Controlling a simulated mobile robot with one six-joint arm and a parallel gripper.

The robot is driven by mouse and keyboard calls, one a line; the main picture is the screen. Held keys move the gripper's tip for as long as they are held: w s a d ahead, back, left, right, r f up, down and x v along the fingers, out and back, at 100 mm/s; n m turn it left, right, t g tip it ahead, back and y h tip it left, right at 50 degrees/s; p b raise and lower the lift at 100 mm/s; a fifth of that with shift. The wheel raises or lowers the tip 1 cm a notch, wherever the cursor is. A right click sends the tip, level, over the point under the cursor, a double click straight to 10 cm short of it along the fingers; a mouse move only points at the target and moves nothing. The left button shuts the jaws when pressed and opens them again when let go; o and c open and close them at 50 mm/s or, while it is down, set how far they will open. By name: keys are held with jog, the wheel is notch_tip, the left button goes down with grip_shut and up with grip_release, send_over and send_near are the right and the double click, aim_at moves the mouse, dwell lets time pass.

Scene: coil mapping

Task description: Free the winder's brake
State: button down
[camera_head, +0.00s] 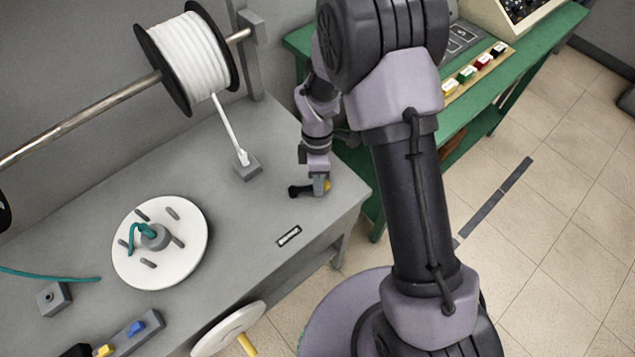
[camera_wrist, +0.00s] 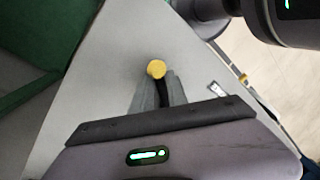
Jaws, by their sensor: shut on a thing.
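The brake lever is a short black bar (camera_head: 297,191) with a yellow knob (camera_head: 327,185), near the right end of the grey bench. My gripper (camera_head: 319,188) is over it, pointing down. In the wrist view, the yellow knob (camera_wrist: 156,69) shows just beyond the fingertips, and part of the black bar lies between the fingers. My gripper (camera_wrist: 160,88) is shut on the lever near its knob. The winder looks to be the white disc (camera_head: 190,265) with several grey pegs and a teal wire at its hub. Part of the lever is hidden by the fingers.
A spool of white cord (camera_head: 187,62) hangs on a rod behind the bench; its cord runs down to a grey block (camera_head: 247,167). A small label plate (camera_head: 289,236) lies near the front edge. A white wheel (camera_head: 222,332) is below it. A green table (camera_head: 545,35) stands right.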

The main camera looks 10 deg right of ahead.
jog(key=n+p, duration=0.1)
jog(key=w+n+p, duration=0.1)
jog(key=n, duration=0.1)
jog(key=w+n+h+p, duration=0.1)
jog(key=shift+w+a+r, duration=0.15)
jog(key=shift+w+a, duration=0.05)
jog(key=shift+a, duration=0.05)
jog(key=shift+w+a+n+p, duration=0.2)
jog(key=shift+w+n+p, duration=0.25)
jog(key=shift+n, duration=0.35)
jog(key=shift+w+a+n+p, duration=0.2)
jog(key=shift+w+n+p, duration=0.15)
jog(key=shift+n+p, duration=0.35)
jog(key=c, duration=1.5)
grip_release()
jog(key=shift+w, duration=0.1)
jog(key=shift+o, duration=0.5)
jog(key=shift+d, duration=0.15)
jog(key=p+v, duration=0.4)
jog(key=v, duration=1.3)
jog(key=shift+s+a+p, duration=0.25)
jog(key=shift+a+p, duration=0.05)
jog(key=shift+a, duration=0.05)
